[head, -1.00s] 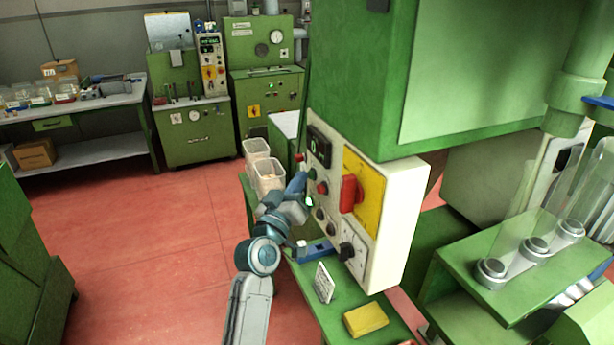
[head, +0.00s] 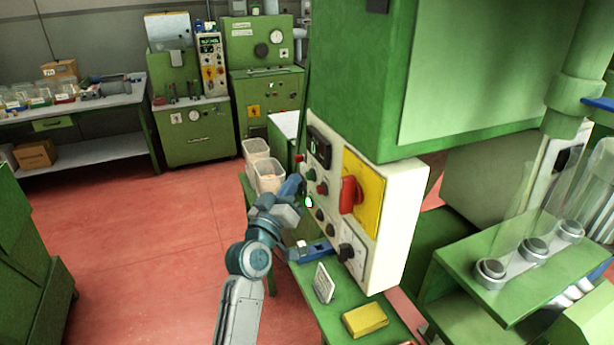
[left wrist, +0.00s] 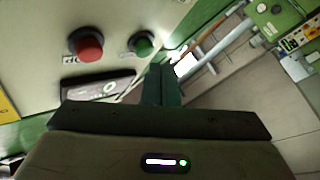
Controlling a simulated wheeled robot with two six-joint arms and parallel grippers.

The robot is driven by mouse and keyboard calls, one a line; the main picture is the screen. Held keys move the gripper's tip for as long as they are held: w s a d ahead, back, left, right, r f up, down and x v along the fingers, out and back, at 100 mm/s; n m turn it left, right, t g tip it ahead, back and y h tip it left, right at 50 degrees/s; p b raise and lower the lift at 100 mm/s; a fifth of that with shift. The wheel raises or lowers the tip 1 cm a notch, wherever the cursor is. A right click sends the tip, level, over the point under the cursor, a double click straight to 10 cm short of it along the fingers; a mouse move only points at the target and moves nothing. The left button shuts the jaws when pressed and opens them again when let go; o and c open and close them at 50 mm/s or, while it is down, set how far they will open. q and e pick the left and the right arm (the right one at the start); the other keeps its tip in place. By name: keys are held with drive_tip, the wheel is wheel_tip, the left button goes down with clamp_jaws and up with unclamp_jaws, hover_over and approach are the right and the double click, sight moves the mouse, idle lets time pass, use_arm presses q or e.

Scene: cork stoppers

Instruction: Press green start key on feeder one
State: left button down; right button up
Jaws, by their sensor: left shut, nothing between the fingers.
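The white control box (head: 399,225) hangs under a green machine housing. On its left face are a green key (head: 311,174), a red button (head: 322,188) and a small dark display (head: 319,147). My left gripper (head: 301,184) is shut and empty beside this face, just left of the keys. In the left wrist view its closed fingers (left wrist: 162,83) point toward the panel, just right of and below the green key (left wrist: 141,43); they look slightly apart from it. The red button (left wrist: 87,45) is left of the green key. My right gripper is not in view.
A red rotary switch (head: 350,195) on a yellow plate (head: 368,200) sticks out of the box. Below are a green bench with a yellow block (head: 365,320) and a small white sign (head: 324,283). Clear bins (head: 268,176) stand behind my gripper. Red floor lies open at left.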

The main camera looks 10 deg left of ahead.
use_arm(q)
drive_tip(key=shift+s+a, duration=0.1)
drive_tip(key=s+a, duration=0.1)
drive_tip(key=a, duration=0.1)
drive_tip(key=s+a+p, duration=0.1)
drive_tip(key=a, duration=0.1)
drive_tip(key=shift+s, duration=0.35)
idle(0.4)
